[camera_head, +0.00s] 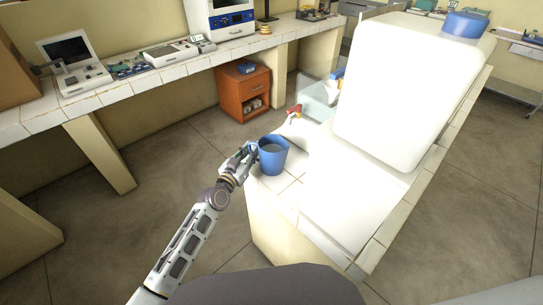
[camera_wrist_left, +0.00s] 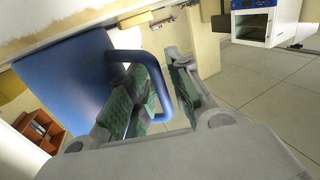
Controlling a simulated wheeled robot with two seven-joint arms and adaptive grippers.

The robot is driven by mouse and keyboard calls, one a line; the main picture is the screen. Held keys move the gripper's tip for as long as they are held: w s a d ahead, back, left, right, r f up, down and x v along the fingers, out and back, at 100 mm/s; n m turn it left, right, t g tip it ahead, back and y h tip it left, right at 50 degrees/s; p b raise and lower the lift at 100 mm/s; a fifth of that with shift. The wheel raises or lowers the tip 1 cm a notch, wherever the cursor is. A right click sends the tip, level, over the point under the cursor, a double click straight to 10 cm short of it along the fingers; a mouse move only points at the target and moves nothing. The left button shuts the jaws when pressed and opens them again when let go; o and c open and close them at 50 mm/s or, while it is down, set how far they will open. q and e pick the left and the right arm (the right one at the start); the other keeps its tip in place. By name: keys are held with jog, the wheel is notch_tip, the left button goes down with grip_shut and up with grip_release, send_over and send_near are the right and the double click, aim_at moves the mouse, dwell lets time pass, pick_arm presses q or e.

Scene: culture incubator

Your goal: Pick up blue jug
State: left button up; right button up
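The blue jug (camera_head: 272,157) stands upright on the near left corner of the white tiled counter. In the left wrist view the jug (camera_wrist_left: 65,80) fills the left side, with its handle (camera_wrist_left: 158,82) toward me. My left gripper (camera_head: 246,156) is at the handle side of the jug. Its green-padded fingers (camera_wrist_left: 160,92) are apart, with the handle loop between them. A gap shows between the handle and the right-hand finger; contact with the other finger is unclear. My right gripper is out of view.
A clear box (camera_head: 318,98) and a red-tipped item (camera_head: 294,111) lie behind the jug. An orange cabinet (camera_head: 244,92) stands beyond open floor.

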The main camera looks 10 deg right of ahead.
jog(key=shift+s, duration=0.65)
pick_arm(q)
jog(key=shift+c, duration=0.5)
grip_shut()
jog(key=shift+r, duration=0.1)
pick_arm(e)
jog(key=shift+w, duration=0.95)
